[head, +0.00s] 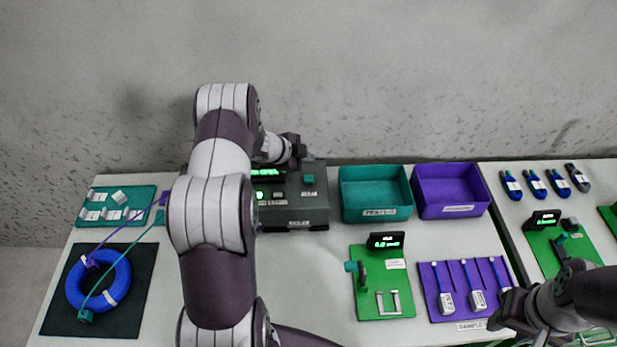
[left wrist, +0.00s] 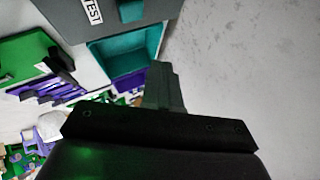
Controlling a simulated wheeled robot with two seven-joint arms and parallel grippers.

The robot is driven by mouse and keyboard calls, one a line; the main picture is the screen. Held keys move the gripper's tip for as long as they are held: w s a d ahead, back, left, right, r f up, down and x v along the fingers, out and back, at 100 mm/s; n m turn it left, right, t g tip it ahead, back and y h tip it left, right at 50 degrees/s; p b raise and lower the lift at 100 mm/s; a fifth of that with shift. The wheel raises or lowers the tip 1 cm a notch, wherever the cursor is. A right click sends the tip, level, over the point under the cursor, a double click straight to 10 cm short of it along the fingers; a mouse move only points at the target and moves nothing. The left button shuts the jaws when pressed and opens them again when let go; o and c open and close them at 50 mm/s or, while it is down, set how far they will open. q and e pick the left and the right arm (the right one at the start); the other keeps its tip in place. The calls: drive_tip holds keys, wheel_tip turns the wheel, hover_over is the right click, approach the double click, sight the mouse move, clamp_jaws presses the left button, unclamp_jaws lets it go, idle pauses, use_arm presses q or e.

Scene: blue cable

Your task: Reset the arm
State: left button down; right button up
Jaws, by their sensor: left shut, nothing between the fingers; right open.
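My left arm rises through the middle of the head view. Its gripper (head: 296,150) is over the back of the dark grey tester box (head: 300,208), partly hidden by my own arm. In the left wrist view the left gripper's fingers (left wrist: 166,86) are together and empty, with the box's "TEST" label side (left wrist: 70,20) nearby. My right gripper (head: 510,312) is open at the lower right, beside the front right corner of the purple board (head: 430,280). The blue cable coil (head: 98,280) lies on a black mat (head: 140,290) at the left.
A teal bin (head: 376,215) and a purple bin (head: 450,212) stand right of the box. A green board (head: 385,300) carries a small display. A teal tray (head: 88,212) holds white pieces. Several blue-handled items (head: 535,183) lie on the right-hand table.

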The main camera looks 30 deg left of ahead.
idle(0.3)
use_arm(q)
drive_tip(key=shift+a+f, duration=0.15)
drive_tip(key=shift+a, duration=0.15)
drive_tip(key=s+a+f+n+y, duration=0.2)
drive_tip(key=shift+n+g, duration=0.3)
drive_tip(key=s+n, duration=0.1)
drive_tip(key=s+a+n+g+y, duration=0.1)
drive_tip(key=s+n+y, duration=0.1)
drive_tip(key=shift+s+a+f, duration=0.1)
drive_tip(key=shift+s+a, duration=0.1)
drive_tip(key=shift+a, duration=0.05)
drive_tip(key=s+d+r+n+g+b, duration=0.1)
drive_tip(key=s+d+r+n, duration=0.3)
drive_tip(key=s+d, duration=0.6)
drive_tip(key=s+d+r+n+g+b, duration=0.1)
drive_tip(key=s+d+r+n+g, duration=0.2)
drive_tip(key=s+d+r, duration=0.5)
drive_tip(key=s+d+g, duration=0.1)
drive_tip(key=s+d, duration=0.2)
drive_tip(key=shift+s+r+n, duration=0.15)
drive_tip(key=shift+s+n, duration=0.1)
drive_tip(key=shift+n, duration=0.15)
